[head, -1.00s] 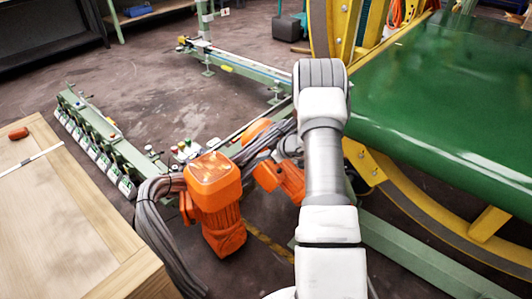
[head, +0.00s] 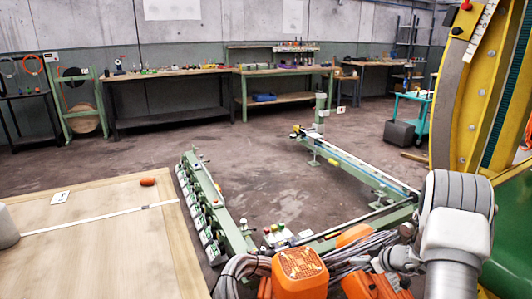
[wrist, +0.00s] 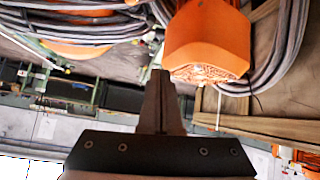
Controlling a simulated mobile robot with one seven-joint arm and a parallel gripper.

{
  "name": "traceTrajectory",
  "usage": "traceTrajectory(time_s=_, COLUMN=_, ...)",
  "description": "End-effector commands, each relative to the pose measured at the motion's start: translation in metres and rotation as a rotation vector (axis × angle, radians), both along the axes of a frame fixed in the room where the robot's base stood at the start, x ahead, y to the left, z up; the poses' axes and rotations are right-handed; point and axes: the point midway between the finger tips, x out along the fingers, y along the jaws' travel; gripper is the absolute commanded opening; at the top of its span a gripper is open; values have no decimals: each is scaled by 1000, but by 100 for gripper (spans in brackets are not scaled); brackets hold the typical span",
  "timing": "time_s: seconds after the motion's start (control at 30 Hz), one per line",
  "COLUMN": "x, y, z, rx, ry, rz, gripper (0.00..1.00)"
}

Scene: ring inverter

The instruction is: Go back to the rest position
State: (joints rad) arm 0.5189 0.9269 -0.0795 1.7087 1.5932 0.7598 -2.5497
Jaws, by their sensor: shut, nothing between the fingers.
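My arm (head: 455,220) rises at the right of the head view, with its grey ribbed joint near the yellow frame. My gripper is hidden in the head view. In the wrist view my gripper (wrist: 160,78) shows with its fingers together and nothing between them. Behind the fingertips, an orange motor housing (wrist: 207,40) and grey cables (wrist: 292,60) fill much of the wrist view. The same kind of orange housing (head: 300,270) shows at the bottom of the head view, left of my arm.
A wooden table (head: 100,240) with a small orange object (head: 147,182) stands at the left. A green rail frame (head: 210,205) lies beside it. A large yellow ring frame (head: 460,90) stands close at the right. Workbenches (head: 170,74) line the back wall; the floor between is open.

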Motion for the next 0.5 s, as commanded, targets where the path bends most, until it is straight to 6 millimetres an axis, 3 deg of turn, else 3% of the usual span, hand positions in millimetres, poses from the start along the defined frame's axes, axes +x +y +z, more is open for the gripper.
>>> traceTrajectory(time_s=0.1, x=-1, y=30, z=47, rx=41, ry=25, rz=22, gripper=0)
traceTrajectory(time_s=0.27, x=-15, y=71, z=104, rx=95, ry=90, rz=40, gripper=0)
traceTrajectory(time_s=0.5, x=-55, y=129, z=175, rx=137, ry=206, rz=44, gripper=0)
